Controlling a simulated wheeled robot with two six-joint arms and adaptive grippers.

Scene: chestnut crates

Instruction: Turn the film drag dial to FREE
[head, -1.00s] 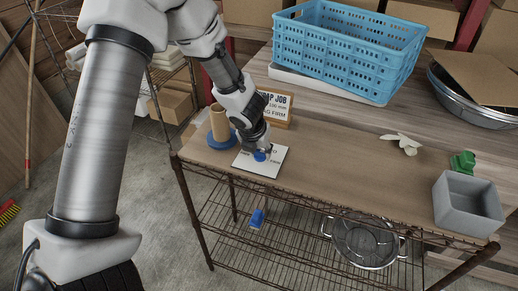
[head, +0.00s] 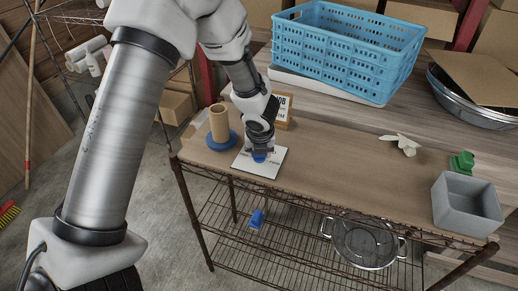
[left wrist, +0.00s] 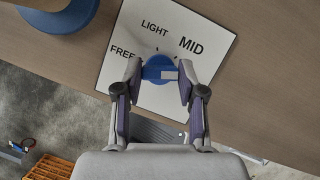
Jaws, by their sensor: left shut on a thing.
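The blue film drag dial (left wrist: 158,66) sits on a white plate (left wrist: 110,72) printed LIGHT, MID and FREE. In the head view the dial (head: 260,159) and the plate (head: 268,170) lie near the front edge of the table. My left gripper (left wrist: 160,80) is shut on the dial, one finger on each side. In the head view the left gripper (head: 260,153) comes down from above and covers most of the dial. A pale patch shows on the dial, but I cannot tell which word it points to. My right gripper is not in view.
A cardboard tube on a blue base (head: 221,140) stands close left of the plate. A sign (head: 284,108) is behind the arm. A blue crate (head: 345,50), white gloves (head: 401,144), a green item (head: 462,162) and a grey bin (head: 467,204) stand farther right. The middle tabletop is clear.

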